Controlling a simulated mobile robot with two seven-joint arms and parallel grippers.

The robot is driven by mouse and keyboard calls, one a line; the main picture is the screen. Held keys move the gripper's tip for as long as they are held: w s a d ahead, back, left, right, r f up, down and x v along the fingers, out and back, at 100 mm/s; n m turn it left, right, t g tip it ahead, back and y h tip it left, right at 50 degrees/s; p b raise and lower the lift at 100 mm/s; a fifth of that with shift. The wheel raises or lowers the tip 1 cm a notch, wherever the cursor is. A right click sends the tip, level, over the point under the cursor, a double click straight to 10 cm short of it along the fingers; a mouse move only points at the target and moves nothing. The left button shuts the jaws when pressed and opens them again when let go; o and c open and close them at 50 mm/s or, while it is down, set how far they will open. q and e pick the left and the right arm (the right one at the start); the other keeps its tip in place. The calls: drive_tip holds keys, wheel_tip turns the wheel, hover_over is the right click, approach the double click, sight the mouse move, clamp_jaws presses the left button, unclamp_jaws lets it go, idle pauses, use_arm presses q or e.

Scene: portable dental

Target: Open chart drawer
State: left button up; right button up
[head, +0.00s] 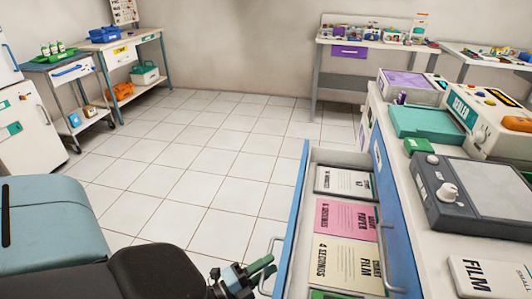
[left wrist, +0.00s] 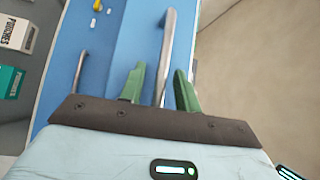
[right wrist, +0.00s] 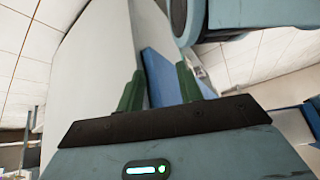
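A drawer (head: 299,205) with a blue front stands pulled out from the cabinet. Labelled cards or packets lie inside, white (head: 345,182), pink (head: 346,219) and cream (head: 347,263). A metal bar handle (head: 270,246) is on its front. My left gripper (head: 250,277) is at this handle. In the left wrist view, the bar handle (left wrist: 167,50) passes between the green fingers (left wrist: 158,88), which stand apart with small gaps beside it. My right gripper (right wrist: 158,88) shows only in its wrist view. Its fingers are apart, with a blue panel (right wrist: 160,75) beyond them.
The countertop above the drawer holds a grey device with a knob (head: 448,192), a teal box (head: 425,122) and a sealer (head: 490,115). Tiled floor (head: 215,185) is clear left of the drawer. A cart (head: 72,85) and benches stand along the walls.

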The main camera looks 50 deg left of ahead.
use_arm(q)
drive_tip(key=v, duration=0.7)
drive_tip(key=shift+s, duration=0.3)
use_arm(e)
drive_tip(key=shift+f, duration=0.15)
use_arm(q)
drive_tip(key=shift+a, duration=0.1)
